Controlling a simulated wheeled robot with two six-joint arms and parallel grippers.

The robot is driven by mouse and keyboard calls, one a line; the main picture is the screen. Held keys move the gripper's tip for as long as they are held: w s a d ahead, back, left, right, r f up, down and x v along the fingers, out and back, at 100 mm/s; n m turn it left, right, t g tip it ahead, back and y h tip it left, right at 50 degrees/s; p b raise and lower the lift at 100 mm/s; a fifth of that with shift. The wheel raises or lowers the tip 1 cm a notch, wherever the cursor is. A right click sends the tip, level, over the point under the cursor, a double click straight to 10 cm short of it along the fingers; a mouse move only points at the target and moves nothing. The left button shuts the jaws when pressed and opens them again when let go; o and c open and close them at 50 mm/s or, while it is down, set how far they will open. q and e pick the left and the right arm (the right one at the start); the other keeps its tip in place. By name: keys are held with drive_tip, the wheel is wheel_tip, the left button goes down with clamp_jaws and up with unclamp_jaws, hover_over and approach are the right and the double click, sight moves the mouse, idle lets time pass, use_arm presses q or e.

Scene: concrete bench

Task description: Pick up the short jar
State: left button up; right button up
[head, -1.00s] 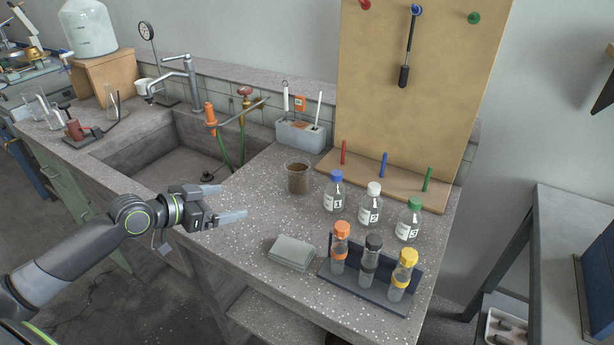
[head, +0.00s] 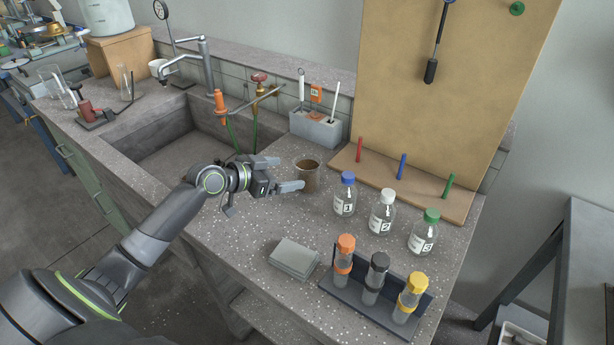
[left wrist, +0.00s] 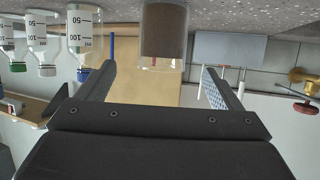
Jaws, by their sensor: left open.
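My right gripper is not in view.
Three numbered bottles with blue (head: 345,194), white (head: 382,212) and green (head: 424,232) caps stand right of the jar. A rack (head: 345,296) of capped tubes and a grey pad (head: 294,258) lie nearer. A grey holder (head: 316,129) stands behind.

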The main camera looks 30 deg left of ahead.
sight(307, 171)
use_arm(q)
drive_tip(key=p+x, duration=0.1)
drive_tip(key=x, duration=0.8)
drive_tip(key=shift+a+f, duration=0.15)
drive_tip(key=shift+a, duration=0.05)
drive_tip(key=c, duration=1.2)
